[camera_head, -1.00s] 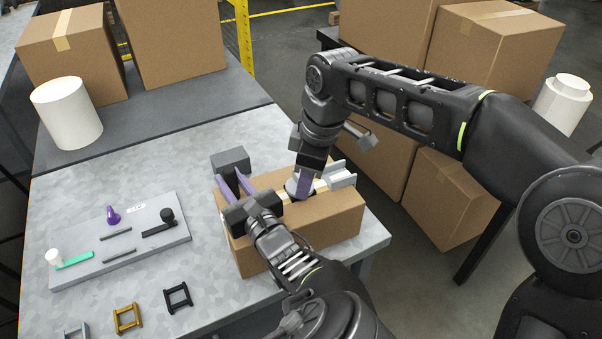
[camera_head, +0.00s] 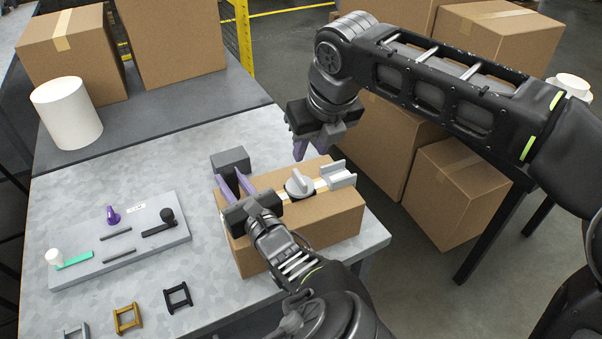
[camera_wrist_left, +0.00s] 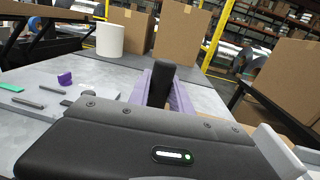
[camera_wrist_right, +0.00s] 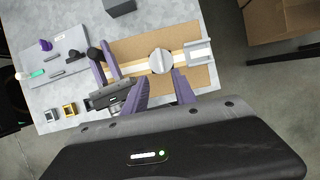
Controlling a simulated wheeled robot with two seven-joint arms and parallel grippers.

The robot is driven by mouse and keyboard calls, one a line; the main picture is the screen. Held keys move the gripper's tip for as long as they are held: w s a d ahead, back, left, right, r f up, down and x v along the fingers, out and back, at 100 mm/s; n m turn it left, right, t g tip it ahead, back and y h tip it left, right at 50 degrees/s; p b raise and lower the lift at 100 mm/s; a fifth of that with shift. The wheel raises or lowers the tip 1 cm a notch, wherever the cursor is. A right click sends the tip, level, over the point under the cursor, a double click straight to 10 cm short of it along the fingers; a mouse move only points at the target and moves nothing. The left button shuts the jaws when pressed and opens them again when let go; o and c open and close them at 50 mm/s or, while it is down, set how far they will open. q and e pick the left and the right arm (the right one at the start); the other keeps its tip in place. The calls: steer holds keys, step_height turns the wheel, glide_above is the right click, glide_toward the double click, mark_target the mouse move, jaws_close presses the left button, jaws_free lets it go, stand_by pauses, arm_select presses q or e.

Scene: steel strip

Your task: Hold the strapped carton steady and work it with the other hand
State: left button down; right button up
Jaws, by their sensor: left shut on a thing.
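The brown carton (camera_head: 310,222) stands on the metal table, with a pale strap along its top. A round grey knob with a raised grip (camera_head: 299,184) sits on the strap, and a grey bracket (camera_head: 340,174) is at the right end. My left gripper (camera_head: 232,183) is at the carton's left end. In the left wrist view its purple fingers are shut on a black post (camera_wrist_left: 160,85); whether this joins the carton I cannot tell. My right gripper (camera_head: 310,143) is open and empty, above and behind the knob. The knob also shows in the right wrist view (camera_wrist_right: 161,61).
A grey board (camera_head: 120,245) with small parts lies left of the carton. Several small frames (camera_head: 128,318) lie at the front. A dark block (camera_head: 230,160) is behind the carton. A white cylinder (camera_head: 67,113) and large boxes (camera_head: 75,55) stand further back.

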mark_target(300, 177)
stand_by(0.3)
steer(key=x, duration=1.2)
steer(key=shift+c, duration=0.4)
jaws_close()
